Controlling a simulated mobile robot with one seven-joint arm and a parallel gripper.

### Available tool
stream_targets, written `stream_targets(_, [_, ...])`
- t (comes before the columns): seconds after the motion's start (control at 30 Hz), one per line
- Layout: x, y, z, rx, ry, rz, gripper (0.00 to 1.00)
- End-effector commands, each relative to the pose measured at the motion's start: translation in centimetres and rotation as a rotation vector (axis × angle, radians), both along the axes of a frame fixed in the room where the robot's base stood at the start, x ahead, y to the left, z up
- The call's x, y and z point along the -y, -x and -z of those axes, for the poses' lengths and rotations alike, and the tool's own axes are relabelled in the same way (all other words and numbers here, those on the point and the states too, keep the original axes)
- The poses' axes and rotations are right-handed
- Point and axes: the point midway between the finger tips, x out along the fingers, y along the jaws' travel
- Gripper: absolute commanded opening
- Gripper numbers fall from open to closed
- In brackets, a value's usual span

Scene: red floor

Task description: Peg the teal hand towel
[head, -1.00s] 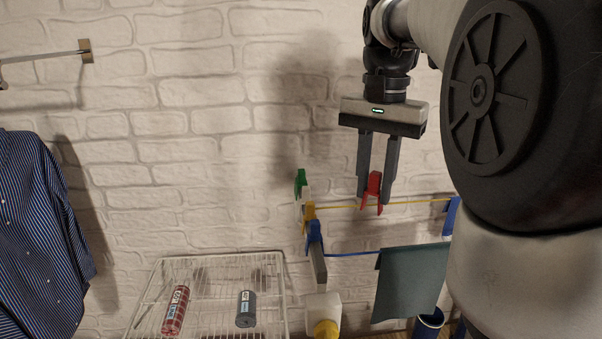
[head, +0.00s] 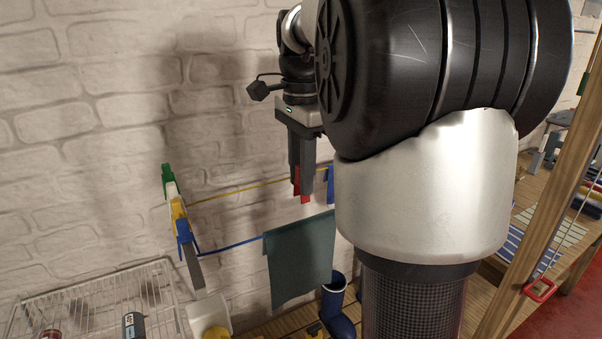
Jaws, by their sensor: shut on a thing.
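The teal hand towel (head: 302,262) hangs from the blue line (head: 235,244) against the white brick wall. My gripper (head: 301,190) is above the towel, pointing down, near the yellow line (head: 245,189). It is shut on a red clothes peg (head: 305,199), which shows partly between and below the fingers. The peg's jaws are small and partly hidden, so I cannot tell whether it touches the yellow line. Green, white, yellow and blue pegs (head: 181,206) stand in a row on a bar at the left end of the lines. My arm hides the right part of the lines.
A white wire rack (head: 90,270) with a dark can (head: 133,325) is at lower left. A wooden post (head: 545,200) and a cluttered bench (head: 545,215) are at right.

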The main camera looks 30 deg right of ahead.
Motion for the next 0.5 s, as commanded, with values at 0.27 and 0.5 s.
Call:
stream_targets(0.27, [0.0, 0.0, 2.0, 0.000, 0.000, -0.001, 0.03])
stream_targets(0.5, [0.0, 0.0, 3.4, 0.000, 0.000, -0.001, 0.03])
